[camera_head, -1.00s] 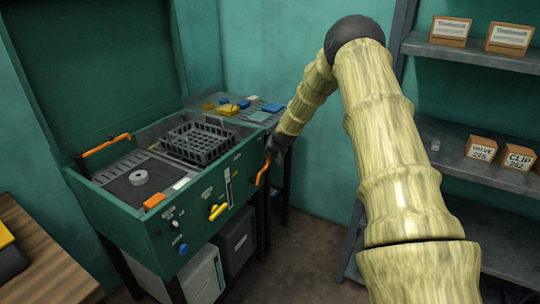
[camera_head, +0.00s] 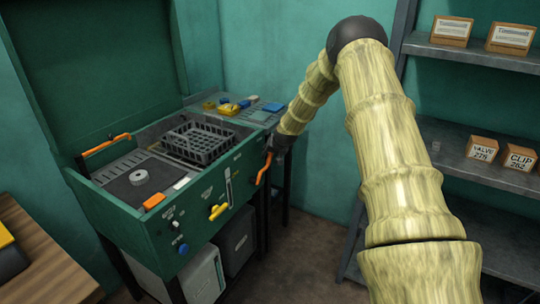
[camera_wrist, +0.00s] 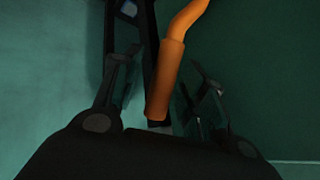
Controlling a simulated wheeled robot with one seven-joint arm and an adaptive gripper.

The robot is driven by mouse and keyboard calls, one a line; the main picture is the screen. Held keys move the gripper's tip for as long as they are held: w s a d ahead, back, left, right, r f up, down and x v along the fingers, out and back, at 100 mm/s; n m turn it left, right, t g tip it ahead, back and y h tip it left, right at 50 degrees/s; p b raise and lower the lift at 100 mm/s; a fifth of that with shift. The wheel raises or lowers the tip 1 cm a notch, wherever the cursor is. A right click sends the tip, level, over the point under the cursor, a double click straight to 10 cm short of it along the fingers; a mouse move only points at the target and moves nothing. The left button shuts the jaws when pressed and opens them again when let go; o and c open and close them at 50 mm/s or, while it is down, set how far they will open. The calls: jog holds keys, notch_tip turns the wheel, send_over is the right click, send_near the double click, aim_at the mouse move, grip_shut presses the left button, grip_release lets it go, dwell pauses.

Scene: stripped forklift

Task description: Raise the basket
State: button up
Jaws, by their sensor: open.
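The basket (camera_head: 200,139) is a dark grey wire crate sitting low in the recessed top of a green machine (camera_head: 127,212). An orange lever (camera_head: 264,169) sticks out at the machine's right end. My gripper (camera_head: 277,150) is beside that lever in the head view, small and partly hidden by my arm. In the wrist view, the orange handle (camera_wrist: 166,80) stands between the two spread fingers of my gripper (camera_wrist: 160,85). Gaps show on both sides, so the jaws are open around it and not closed on it.
A side table (camera_head: 287,113) holds small yellow and blue items. Metal shelves (camera_head: 480,166) with boxes stand at right. A wooden table (camera_head: 38,262) is at lower left.

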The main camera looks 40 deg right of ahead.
jog(key=v, duration=1.1)
jog(key=shift+s+r, duration=0.25)
jog(key=shift+r, duration=0.05)
jog(key=shift+a, duration=0.15)
